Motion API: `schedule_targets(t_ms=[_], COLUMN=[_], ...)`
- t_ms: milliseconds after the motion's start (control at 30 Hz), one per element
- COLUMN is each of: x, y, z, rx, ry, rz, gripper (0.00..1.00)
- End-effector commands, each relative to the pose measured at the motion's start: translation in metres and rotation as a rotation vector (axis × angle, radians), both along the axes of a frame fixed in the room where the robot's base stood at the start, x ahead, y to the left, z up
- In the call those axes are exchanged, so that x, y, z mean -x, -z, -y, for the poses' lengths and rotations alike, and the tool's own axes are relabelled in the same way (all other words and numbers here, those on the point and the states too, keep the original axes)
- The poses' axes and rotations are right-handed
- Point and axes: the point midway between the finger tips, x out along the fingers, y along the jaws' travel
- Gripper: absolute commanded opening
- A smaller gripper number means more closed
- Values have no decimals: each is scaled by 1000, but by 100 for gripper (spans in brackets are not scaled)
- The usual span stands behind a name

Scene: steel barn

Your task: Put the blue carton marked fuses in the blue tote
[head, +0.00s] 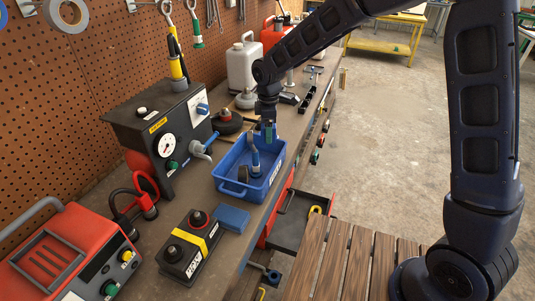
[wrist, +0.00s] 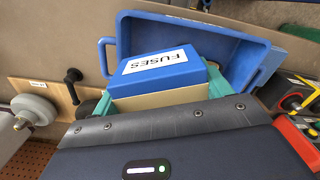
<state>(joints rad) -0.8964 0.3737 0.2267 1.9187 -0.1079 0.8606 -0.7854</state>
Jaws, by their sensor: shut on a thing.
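The blue carton marked FUSES (wrist: 155,68) is held between the teal fingers of my gripper (wrist: 158,88) in the wrist view, its label facing the camera. In the head view my gripper (head: 268,134) points down over the far part of the blue tote (head: 262,191); the carton there is mostly hidden by the fingers. The tote stands on the bench, and its rim and inside also show behind the carton in the wrist view (wrist: 205,34). A blue-and-white upright thing and a dark round thing are inside the tote.
A black gauge box (head: 160,135) stands left of the tote. A flat blue box (head: 232,218) and a black control box with a yellow band (head: 190,245) lie in front of it. A white jug (head: 244,65) stands behind. An open drawer (head: 295,225) juts out below the bench.

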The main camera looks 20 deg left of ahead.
Motion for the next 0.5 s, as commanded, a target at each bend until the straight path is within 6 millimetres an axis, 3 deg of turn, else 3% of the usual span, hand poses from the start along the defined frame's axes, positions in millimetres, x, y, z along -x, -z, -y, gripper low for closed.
schedule_targets(t_ms=[200,500], x=[1,0], y=[45,68], z=[0,0], rx=[3,0], ry=[-1,0], rz=[-1,0], gripper=[54,54])
